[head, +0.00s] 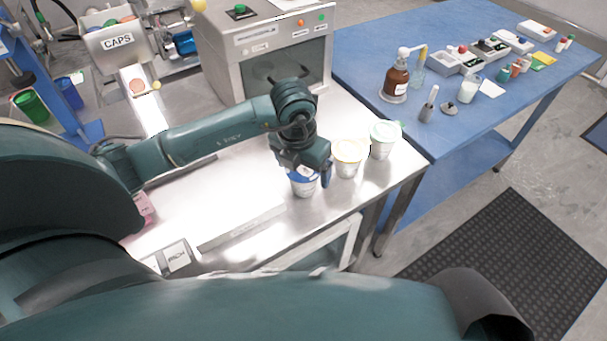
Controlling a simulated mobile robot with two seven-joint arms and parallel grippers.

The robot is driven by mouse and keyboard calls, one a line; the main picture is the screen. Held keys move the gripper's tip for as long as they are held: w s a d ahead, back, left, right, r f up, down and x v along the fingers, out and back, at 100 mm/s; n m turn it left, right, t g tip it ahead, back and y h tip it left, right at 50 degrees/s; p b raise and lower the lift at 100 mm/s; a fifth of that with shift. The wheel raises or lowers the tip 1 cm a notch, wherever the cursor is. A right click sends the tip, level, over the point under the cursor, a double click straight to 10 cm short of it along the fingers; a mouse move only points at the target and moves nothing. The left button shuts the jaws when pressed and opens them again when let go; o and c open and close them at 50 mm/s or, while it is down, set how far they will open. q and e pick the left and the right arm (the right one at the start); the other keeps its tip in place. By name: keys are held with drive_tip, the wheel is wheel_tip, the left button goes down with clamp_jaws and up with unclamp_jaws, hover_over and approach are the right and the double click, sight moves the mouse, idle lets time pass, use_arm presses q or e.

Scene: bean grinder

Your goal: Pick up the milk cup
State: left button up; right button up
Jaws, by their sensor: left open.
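Three white cups stand in a row near the right end of the steel table: one with a blue rim (304,187), one with a yellow rim (347,160) and one with a green rim (383,141). Their labels are too small to read, so I cannot tell which is the milk cup. My left gripper (308,176) points down over the blue-rimmed cup with its jaws open. One finger shows at the right side of that cup, and the gripper hides part of its top. I cannot tell whether they touch. My right gripper is not in view.
A grey machine (265,55) with a dark front stands behind the cups. A low metal bar (240,228) lies in front, left of them. A blue table (400,45) with a brown bottle (396,82) and small items adjoins at the right. A CAPS bin (118,42) is far left.

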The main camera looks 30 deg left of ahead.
use_arm(q)
drive_tip(key=f, duration=0.3)
drive_tip(key=shift+w+f, duration=0.15)
drive_tip(key=shift+w, duration=0.2)
drive_tip(key=c, duration=1.4)
